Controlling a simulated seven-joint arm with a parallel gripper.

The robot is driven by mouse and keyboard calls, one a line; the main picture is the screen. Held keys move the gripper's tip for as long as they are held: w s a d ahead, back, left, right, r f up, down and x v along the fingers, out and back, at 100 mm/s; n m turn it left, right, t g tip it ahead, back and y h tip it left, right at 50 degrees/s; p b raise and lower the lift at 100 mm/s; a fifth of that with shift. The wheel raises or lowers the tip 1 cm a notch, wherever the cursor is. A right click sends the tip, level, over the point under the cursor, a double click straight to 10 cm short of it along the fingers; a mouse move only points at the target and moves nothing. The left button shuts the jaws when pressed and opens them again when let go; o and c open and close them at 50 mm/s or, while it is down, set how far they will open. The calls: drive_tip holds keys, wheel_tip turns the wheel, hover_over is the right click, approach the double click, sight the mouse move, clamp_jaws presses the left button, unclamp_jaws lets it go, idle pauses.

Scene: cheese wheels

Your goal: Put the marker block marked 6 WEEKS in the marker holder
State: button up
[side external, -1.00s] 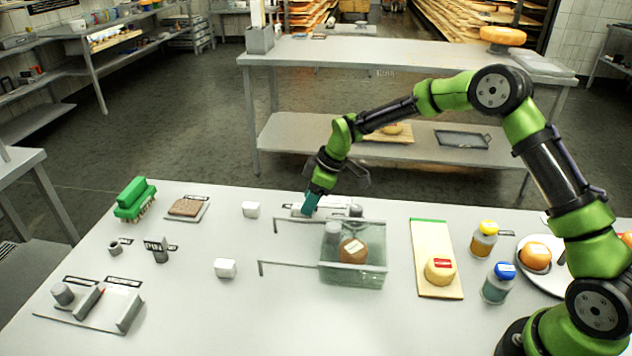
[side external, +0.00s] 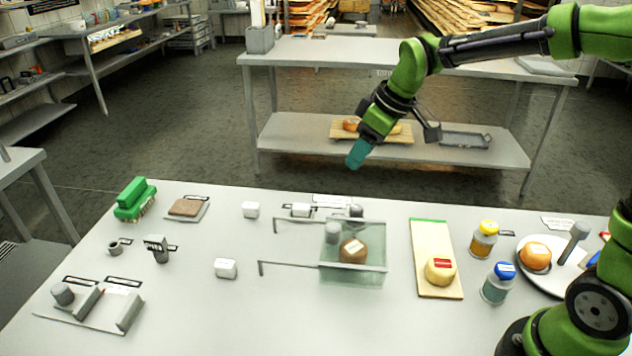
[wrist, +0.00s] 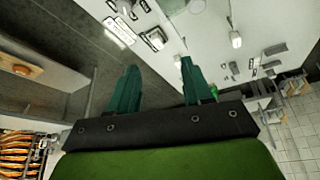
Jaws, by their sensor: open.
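A small white block (side external: 301,210) sits at the back of the table, with a dark edge around it that looks like a small holder. It also shows in the wrist view (wrist: 156,39). Two similar white blocks stand loose on the table, one at the back left (side external: 251,210) and one nearer the front (side external: 225,268). Lettering on the blocks is too small to read, so I cannot tell which is marked 6 WEEKS. My gripper (side external: 356,158) is open and empty, raised above and beyond the table's back edge, apart from every block. Its fingers (wrist: 157,78) are spread in the wrist view.
A glass tank (side external: 372,275) holding a brown wheel stands mid-table, with thin rails to its left. A cutting board (side external: 424,235) with a cheese, jars (side external: 497,283) and a plate (side external: 540,287) are to the right. A green brush (side external: 135,199) stands at left.

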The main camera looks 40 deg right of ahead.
drive_tip(key=s+d+r+m+t, duration=0.1)
drive_tip(key=s+m, duration=0.7)
drive_tip(key=s, duration=1.1)
drive_tip(key=shift+s+d+r+m+t, duration=0.15)
drive_tip(key=shift+s+r+m+t, duration=0.25)
drive_tip(key=shift+r+t, duration=0.4)
